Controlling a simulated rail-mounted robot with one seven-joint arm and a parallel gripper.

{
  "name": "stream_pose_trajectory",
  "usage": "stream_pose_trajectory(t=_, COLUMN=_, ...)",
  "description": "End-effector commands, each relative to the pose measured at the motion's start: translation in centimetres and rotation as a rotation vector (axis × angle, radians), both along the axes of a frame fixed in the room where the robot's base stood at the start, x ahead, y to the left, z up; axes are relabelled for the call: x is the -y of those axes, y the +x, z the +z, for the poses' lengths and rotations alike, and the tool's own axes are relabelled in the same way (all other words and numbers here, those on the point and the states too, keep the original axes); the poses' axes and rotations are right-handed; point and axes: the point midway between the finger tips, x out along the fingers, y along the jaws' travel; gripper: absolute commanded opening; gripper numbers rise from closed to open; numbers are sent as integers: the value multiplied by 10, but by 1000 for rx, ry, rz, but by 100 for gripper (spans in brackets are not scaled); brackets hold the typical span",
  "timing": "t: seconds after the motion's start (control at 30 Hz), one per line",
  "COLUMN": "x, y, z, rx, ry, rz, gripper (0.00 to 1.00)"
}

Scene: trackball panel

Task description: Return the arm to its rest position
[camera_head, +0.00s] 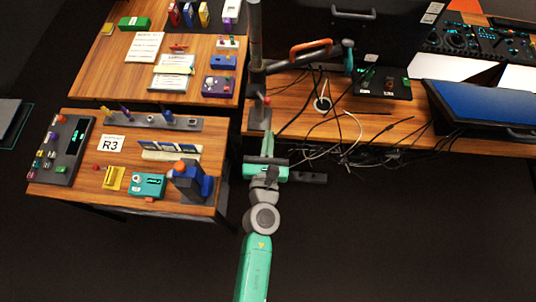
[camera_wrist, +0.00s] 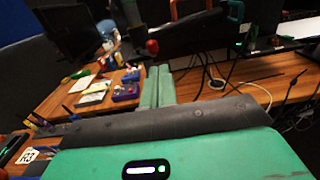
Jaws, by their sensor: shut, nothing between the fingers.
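My gripper (camera_head: 267,140) is in the middle of the head view, at the end of my green and grey arm. It points away from the camera, over the gap between the left desks and the right desk. In the wrist view, its two green fingers (camera_wrist: 157,86) lie side by side, touching, with nothing between them. The fingers appear close to a dark upright stand with a red knob (camera_head: 266,101). I cannot tell whether they touch it. Part of the stand's base is behind the gripper.
The near-left desk (camera_head: 70,190) holds a blue device with an orange top (camera_head: 188,180), a teal box (camera_head: 147,185) and a dark button panel (camera_head: 62,150). Loose cables (camera_head: 345,150) hang off the right desk's front edge. A tilted monitor (camera_head: 480,105) stands right. Floor (camera_head: 400,230) at lower right is clear.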

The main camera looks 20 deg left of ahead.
Motion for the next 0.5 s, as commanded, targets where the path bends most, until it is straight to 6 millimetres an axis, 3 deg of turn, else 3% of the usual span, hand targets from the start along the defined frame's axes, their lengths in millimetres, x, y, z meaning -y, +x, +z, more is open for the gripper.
stream_pose_trajectory(t=0.2, x=16, y=-43, z=0, rx=1, ry=0, rz=0, gripper=0)
stream_pose_trajectory(t=0.5, x=21, y=-57, z=2, rx=4, ry=2, rz=1, gripper=0)
